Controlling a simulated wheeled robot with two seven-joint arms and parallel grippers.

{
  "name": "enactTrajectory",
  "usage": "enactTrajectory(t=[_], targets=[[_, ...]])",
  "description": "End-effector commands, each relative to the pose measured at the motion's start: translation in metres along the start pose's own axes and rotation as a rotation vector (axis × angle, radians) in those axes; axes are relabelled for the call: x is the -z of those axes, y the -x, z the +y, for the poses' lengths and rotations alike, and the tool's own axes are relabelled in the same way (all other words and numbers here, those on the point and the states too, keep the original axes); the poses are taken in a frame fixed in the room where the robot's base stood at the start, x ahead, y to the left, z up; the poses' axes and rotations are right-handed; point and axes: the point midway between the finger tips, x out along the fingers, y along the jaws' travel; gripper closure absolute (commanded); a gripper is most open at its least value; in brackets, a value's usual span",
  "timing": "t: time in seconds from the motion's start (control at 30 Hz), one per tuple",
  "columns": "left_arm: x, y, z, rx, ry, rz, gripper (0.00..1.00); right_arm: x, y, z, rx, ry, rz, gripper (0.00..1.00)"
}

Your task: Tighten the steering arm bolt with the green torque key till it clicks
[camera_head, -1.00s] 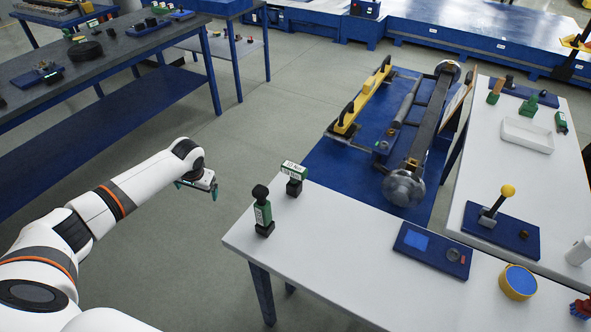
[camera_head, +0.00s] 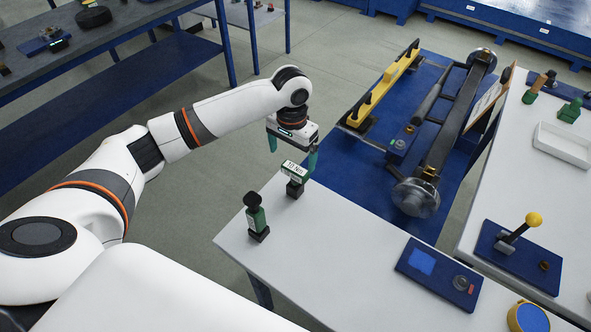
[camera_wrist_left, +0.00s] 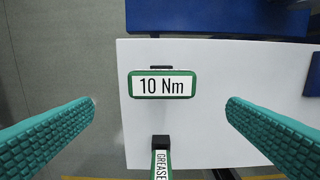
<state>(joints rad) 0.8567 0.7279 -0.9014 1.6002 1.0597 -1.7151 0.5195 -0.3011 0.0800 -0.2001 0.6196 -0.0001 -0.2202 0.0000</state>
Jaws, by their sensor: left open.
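The green torque key (camera_head: 295,178) stands upright near the left corner of the white table, with a "10 Nm" label on its green head. In the left wrist view the key (camera_wrist_left: 163,85) lies between and beyond the two teal fingers. My left gripper (camera_head: 291,152) is open and empty, just above and behind the key, pointing down. The axle assembly (camera_head: 452,125) with round metal hubs lies on a blue platform behind the table. I cannot single out the steering arm bolt on it. My right gripper is not in view.
A green "GREASE" tool (camera_head: 256,219) stands close in front of the key, also seen in the left wrist view (camera_wrist_left: 161,158). A blue panel (camera_head: 439,271) lies to the right on the white table (camera_head: 340,245). A yellow-knobbed lever (camera_head: 520,230) stands farther right.

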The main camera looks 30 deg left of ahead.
Motion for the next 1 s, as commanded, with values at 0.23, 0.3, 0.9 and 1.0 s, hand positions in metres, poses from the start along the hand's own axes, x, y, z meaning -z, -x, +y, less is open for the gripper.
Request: enactTrajectory(t=[0.23, 0.3, 0.9, 1.0], targets=[[-0.001, -0.021, -0.001, 0.000, 0.000, -0.001, 0.04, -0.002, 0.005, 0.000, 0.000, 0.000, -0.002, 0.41], [-0.002, -0.028, -0.002, 0.001, 0.001, 0.001, 0.04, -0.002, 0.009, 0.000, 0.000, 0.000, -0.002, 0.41], [-0.004, -0.070, -0.003, 0.000, 0.000, -0.003, 0.10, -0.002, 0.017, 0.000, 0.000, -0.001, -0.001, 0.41], [-0.004, -0.070, -0.003, 0.000, 0.000, -0.003, 0.27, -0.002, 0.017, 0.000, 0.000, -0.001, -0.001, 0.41]])
